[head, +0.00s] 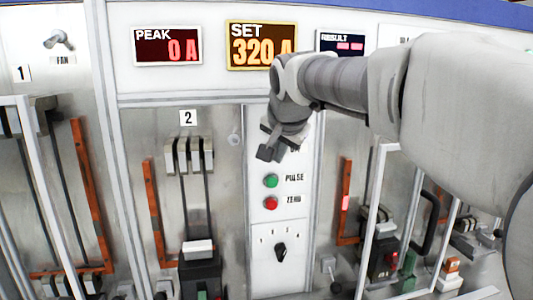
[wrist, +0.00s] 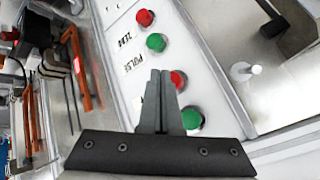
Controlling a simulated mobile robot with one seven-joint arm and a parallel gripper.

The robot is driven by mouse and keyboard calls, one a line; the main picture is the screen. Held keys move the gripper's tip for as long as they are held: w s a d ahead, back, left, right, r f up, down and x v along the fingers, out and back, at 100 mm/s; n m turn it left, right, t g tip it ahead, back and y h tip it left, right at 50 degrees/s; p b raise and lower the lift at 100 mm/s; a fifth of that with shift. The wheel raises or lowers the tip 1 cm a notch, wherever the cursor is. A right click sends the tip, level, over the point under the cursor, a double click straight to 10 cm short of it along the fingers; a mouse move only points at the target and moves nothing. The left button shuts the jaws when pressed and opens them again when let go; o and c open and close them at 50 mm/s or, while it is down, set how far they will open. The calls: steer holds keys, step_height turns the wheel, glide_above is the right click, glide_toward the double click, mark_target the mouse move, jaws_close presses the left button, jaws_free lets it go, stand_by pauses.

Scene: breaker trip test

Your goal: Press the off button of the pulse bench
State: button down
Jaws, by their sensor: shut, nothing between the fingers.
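The pulse bench panel (head: 262,235) is a white strip with a column of buttons. In the wrist view a red button (wrist: 179,80) sits just right of my fingertips, partly covered by them, with a green button (wrist: 192,118) beside it; their labels are mostly hidden by my fingers. The red button fits the off button by its place beside PULSE. My gripper (wrist: 160,73) is shut and empty, pointing at the panel; contact cannot be told. In the head view my gripper (head: 268,150) covers those two buttons.
A green PULSE button (head: 271,181) and a red ZERO button (head: 270,203) sit lower, above a black selector knob (head: 281,252). Displays show PEAK 0 A (head: 167,46) and SET 320 A (head: 261,45). Breaker bays with orange bars (head: 155,212) and metal rails flank the panel.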

steer(key=shift+w+a, duration=0.1)
steer(key=shift+w, duration=0.35)
steer(key=shift+w+a+p, duration=0.1)
steer(key=shift+w+p, duration=0.3)
steer(key=shift+w, duration=0.1)
stand_by(0.7)
steer(key=shift+s, duration=0.2)
steer(key=shift+s+d+b, duration=0.2)
steer(key=shift+s+b, duration=0.35)
steer(key=shift+s, duration=0.2)
steer(key=shift+s+d+b, duration=0.25)
steer(key=shift+s+b, duration=0.35)
steer(key=shift+s, duration=0.65)
steer(key=shift+s+d+b, duration=0.25)
steer(key=shift+s+b, duration=0.3)
steer(key=shift+s, duration=0.65)
